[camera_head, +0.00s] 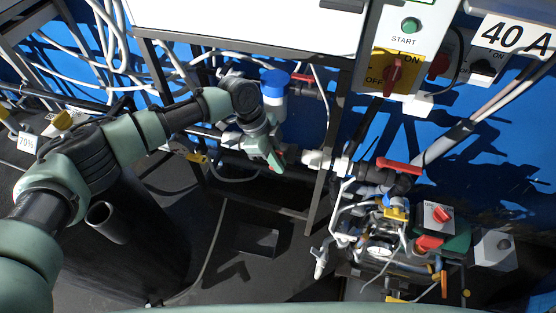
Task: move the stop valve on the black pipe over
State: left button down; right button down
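My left arm comes in from the left, and its gripper (273,160) points down in the middle of the picture, in front of the pipework. A small red part (280,154) shows right at its fingertips; I cannot tell whether they touch or grip it. A long red lever (400,166) sits on a dark valve body on the pipe line to the right of the gripper, clearly apart from it. The lever lies nearly along the picture's width, tilted slightly down to the right. Which valve sits on the black pipe is not certain from here. My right gripper is not in view.
A blue-capped clear vessel (274,95) stands just behind my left wrist. Another red handle (303,77) is near it. A pump assembly with a gauge (379,251) and hoses fills the lower right. A switch panel (397,70) hangs above. Dark floor (215,265) is open below the gripper.

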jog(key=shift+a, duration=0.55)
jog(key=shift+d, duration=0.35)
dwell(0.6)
pick_arm(q)
jog(key=shift+r, duration=0.1)
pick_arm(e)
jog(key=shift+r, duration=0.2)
pick_arm(q)
jog(key=shift+d+y+p, duration=0.15)
jog(key=shift+y+p, duration=0.4)
jog(key=shift+y, duration=0.05)
jog(key=shift+s+d+f+t+y+p, duration=0.1)
jog(key=shift+d+f+t+y+p, duration=0.2)
jog(key=shift+y, duration=0.6)
jog(key=shift+w+a+f+t+y+p, duration=0.1)
jog(key=shift+t+y+p, duration=0.25)
jog(key=shift+y, duration=0.55)
jog(key=shift+s+d+f+t+y+p, duration=0.15)
jog(key=shift+t+y, duration=0.3)
jog(key=shift+y, duration=0.45)
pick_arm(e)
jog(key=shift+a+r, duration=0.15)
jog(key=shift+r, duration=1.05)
